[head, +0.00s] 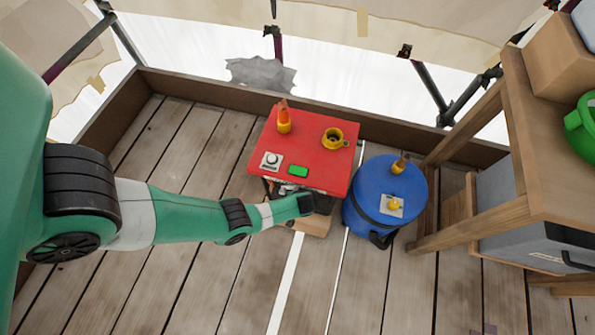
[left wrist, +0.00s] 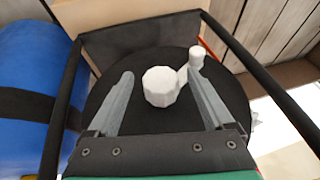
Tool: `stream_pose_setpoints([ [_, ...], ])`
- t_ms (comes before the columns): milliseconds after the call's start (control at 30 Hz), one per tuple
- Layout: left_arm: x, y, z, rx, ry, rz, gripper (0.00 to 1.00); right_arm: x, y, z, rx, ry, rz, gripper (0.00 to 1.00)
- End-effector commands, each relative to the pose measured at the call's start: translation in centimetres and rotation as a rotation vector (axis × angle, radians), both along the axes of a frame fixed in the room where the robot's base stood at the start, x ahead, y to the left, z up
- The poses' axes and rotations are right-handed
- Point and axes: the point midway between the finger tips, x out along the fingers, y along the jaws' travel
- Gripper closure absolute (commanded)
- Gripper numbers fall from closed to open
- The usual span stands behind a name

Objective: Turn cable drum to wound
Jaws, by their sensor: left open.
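The cable drum shows in the left wrist view as a dark round disc (left wrist: 150,122) with a white faceted hub (left wrist: 160,87) at its middle. A white crank arm runs up and right from the hub to a white knob (left wrist: 196,54). My left gripper (left wrist: 160,73) is open, with one finger on each side of the hub. The right finger overlaps the crank arm; I cannot tell if it touches. In the head view my left gripper (head: 310,204) is at the front of the red-topped unit (head: 320,150), whose top hides most of the drum.
A blue barrel (head: 365,185) stands right of the red unit and shows in the left wrist view (left wrist: 30,100). Black frame bars (left wrist: 232,45) flank the drum. A wooden bench (head: 530,150) stands at the right. Plank floor (head: 180,280) is clear in front.

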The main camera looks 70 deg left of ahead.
Motion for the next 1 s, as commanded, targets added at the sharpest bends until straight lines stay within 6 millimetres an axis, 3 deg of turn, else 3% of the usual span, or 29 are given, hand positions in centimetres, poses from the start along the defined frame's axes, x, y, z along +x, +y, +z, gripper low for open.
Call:
stream_pose_setpoints([
  [267, 0.02, 0.06, -0.05, 0.0, 0.0, 0.001, 0.15, -0.03, 0.0, -0.04, 0.0, -0.001, 0.0, 0.0],
  [733, 0.0, 0.05, -0.07, 0.0, 0.0, 0.001, 0.99, -0.03, 0.0, -0.06, 0.0, -0.001, 0.0, 0.0],
  [1000, 0.0, 0.04, -0.08, 0.0, 0.0, 0.001, 1.0, -0.03, 0.0, -0.07, 0.0, -0.001, 0.0, 0.0],
])
